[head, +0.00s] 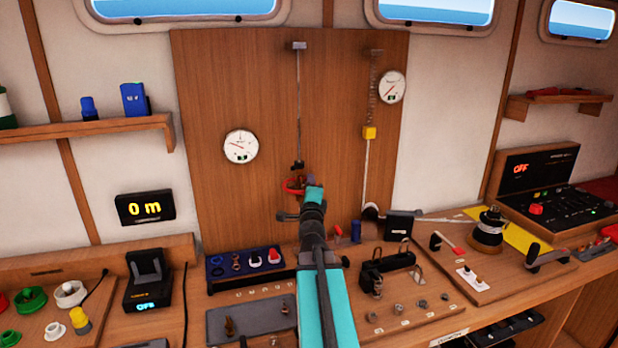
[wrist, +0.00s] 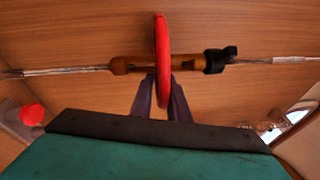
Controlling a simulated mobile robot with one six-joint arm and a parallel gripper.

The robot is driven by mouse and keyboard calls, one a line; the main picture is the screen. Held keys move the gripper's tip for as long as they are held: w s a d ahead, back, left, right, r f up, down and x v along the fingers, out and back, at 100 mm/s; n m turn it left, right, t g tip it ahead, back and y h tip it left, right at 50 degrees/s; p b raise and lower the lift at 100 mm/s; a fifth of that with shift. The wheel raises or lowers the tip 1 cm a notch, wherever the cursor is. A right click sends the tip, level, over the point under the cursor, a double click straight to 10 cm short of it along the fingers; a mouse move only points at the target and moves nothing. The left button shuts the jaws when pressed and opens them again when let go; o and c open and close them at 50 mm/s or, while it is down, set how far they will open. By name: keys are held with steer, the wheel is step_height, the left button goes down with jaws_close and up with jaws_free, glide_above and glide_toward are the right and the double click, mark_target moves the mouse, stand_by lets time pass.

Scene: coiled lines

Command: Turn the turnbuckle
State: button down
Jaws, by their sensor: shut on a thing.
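The turnbuckle (wrist: 122,64) has a bronze-coloured body with a red wheel (wrist: 162,55) around it and a black fitting (wrist: 218,60) at one end. Metal line runs from both ends in the wrist view. In the head view the red wheel (head: 293,186) shows on the wooden panel, below a taut line; my arm hides much of the turnbuckle there. My gripper (wrist: 162,85) is shut on the red wheel, with one dark finger on each side of its rim. In the head view my gripper (head: 303,188) is at the wheel, its fingertips hard to make out.
A round gauge (head: 241,147) is on the panel to the left, another (head: 391,87) at upper right. A line with a yellow block (head: 369,133) hangs to the right. The bench below holds a blue tray (head: 245,264), clamps and a winch (head: 489,230).

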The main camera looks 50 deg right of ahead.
steer(key=shift+s+a+r+m+g+h+p, duration=0.1)
steer(key=shift+r+m+g+h+p, duration=0.1)
steer(key=shift+m+g+h+p, duration=0.75)
steer(key=shift+s+a+r+m+g+h+p, duration=0.2)
steer(key=shift+g+p, duration=0.3)
steer(key=shift+p, duration=1)
steer(key=shift+w+a+r+m+g+h+p, duration=0.1)
steer(key=shift+r+m+g+h+p, duration=0.15)
steer(key=shift+m+g+h+p, duration=0.65)
steer(key=a+m+g+b, duration=0.1)
steer(key=m+g, duration=0.2)
steer(key=g, duration=0.2)
steer(key=a+m+g+b, duration=0.1)
steer(key=m+g, duration=0.2)
steer(key=g, duration=0.2)
steer(key=a+m+g+b, duration=0.1)
steer(key=m+g, duration=0.2)
steer(key=g, duration=0.2)
steer(key=shift+s+f+g+h, duration=0.25)
steer(key=shift+f, duration=0.15)
steer(key=shift+a+r, duration=0.1)
